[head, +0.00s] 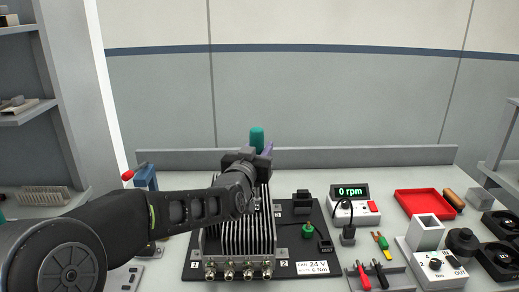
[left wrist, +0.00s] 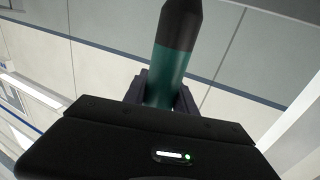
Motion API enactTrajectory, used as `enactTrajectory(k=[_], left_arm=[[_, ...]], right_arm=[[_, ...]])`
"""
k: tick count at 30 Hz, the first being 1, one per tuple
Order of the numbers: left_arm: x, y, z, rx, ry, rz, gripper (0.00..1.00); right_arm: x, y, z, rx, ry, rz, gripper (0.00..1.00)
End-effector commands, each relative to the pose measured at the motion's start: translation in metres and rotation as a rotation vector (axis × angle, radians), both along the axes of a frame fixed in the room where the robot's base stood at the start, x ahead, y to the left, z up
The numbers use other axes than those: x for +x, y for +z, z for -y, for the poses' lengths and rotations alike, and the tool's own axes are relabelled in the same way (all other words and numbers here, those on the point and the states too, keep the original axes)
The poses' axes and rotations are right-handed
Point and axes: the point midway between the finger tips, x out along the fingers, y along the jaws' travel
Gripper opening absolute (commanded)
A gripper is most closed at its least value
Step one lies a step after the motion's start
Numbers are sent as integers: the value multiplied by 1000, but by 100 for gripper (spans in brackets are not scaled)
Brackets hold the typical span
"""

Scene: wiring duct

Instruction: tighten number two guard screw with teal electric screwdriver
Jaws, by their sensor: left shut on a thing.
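My left gripper (head: 258,152) is shut on the teal electric screwdriver (head: 257,136), whose teal end stands up above the jaws, over the finned metal unit. In the left wrist view the screwdriver (left wrist: 170,75) sits between the two dark fingers (left wrist: 160,92), with a black section at its upper end. The screwdriver's lower part and bit are hidden behind my arm in the head view. The finned unit (head: 262,235) stands on a dark plate (head: 305,256) with number labels, including a 2 (head: 283,263). I cannot make out the number two guard screw. My right gripper is out of view.
Right of the plate are a meter reading 0 rpm (head: 352,205), a red tray (head: 424,203), red-handled tools (head: 371,275), a white control box (head: 437,270) and black fans (head: 500,260). A blue clamp-like thing (head: 146,177) stands left. The wall behind is bare.

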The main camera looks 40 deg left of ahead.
Motion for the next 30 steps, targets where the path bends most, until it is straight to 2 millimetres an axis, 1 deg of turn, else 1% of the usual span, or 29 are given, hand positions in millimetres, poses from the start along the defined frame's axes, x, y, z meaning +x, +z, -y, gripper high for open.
enactTrajectory(k=[8, 18, 30], left_arm=[[0, 1, 0, 2, 0, 3, 0], [0, 1, 0, 2, 0, 3, 0], [0, 2, 0, 2, 0, 3, 0]], right_arm=[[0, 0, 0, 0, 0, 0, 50], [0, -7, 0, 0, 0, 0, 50], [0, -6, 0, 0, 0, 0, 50]])
